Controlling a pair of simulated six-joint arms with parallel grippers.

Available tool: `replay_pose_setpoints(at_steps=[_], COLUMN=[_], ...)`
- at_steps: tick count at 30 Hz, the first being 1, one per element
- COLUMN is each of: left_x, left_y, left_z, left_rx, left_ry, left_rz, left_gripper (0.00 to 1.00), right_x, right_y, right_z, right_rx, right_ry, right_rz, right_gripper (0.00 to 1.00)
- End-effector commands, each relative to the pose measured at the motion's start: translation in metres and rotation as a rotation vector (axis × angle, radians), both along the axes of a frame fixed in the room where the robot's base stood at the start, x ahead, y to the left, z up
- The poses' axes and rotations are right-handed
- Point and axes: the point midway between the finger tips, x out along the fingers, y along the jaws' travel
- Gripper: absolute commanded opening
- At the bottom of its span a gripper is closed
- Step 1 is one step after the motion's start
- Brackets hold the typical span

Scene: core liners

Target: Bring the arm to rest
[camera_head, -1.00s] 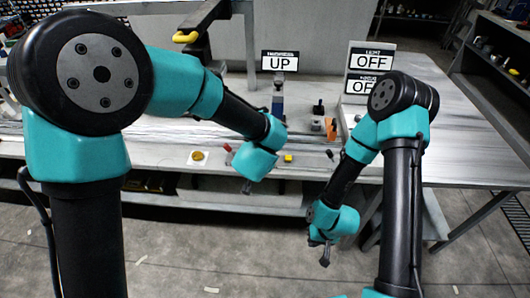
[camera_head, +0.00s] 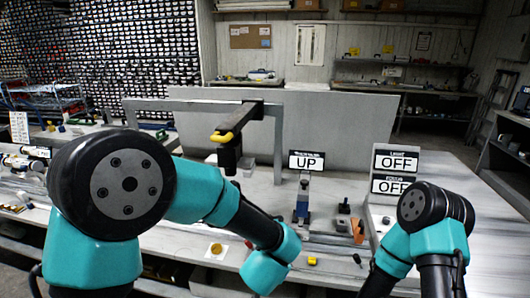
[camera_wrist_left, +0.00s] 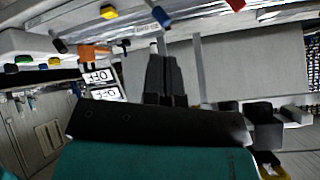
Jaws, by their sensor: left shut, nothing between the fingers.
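My left arm comes in from the left in the head view, and its teal wrist (camera_head: 270,265) hangs over the front of the workbench (camera_head: 345,272). Its fingers are hidden there. In the left wrist view my left gripper (camera_wrist_left: 164,62) shows as two dark fingers held together with nothing between them. My right arm (camera_head: 425,225) stands at the lower right of the head view. Its gripper is below the picture's edge.
A black post with a yellow tip (camera_head: 222,137) hangs from a grey frame. Behind the left wrist stand an UP sign (camera_head: 307,160), a blue upright device (camera_head: 302,200) and two OFF signs (camera_head: 396,161). A yellow block (camera_head: 312,261) and a round amber piece (camera_head: 216,248) lie near the front.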

Motion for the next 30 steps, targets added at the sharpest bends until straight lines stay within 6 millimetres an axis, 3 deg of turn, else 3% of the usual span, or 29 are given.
replay_pose_setpoints(at_steps=[8, 14, 18, 24, 30], left_x=[-0.002, -0.032, -0.066, -0.126, -0.164], left_y=[0.100, 0.168, 0.207, 0.248, 0.263], left_z=[-0.097, -0.166, -0.207, -0.254, -0.274], left_rx=[-0.089, -0.185, -0.261, -0.371, -0.438], left_ry=[0.190, 0.374, 0.518, 0.734, 0.865], left_rz=[0.150, 0.281, 0.382, 0.535, 0.628], left_gripper=[0.00, 0.00, 0.00, 0.00, 0.00], right_x=[0.000, 0.000, 0.000, 0.000, 0.000], right_y=[0.000, 0.000, 0.000, 0.000, 0.000], right_z=[0.000, 0.000, 0.000, 0.000, 0.000], right_rx=[0.000, 0.000, 0.000, 0.000, 0.000], right_ry=[0.000, 0.000, 0.000, 0.000, 0.000], right_rz=[0.000, 0.000, 0.000, 0.000, 0.000], right_gripper=[0.00, 0.00, 0.00, 0.00, 0.00])
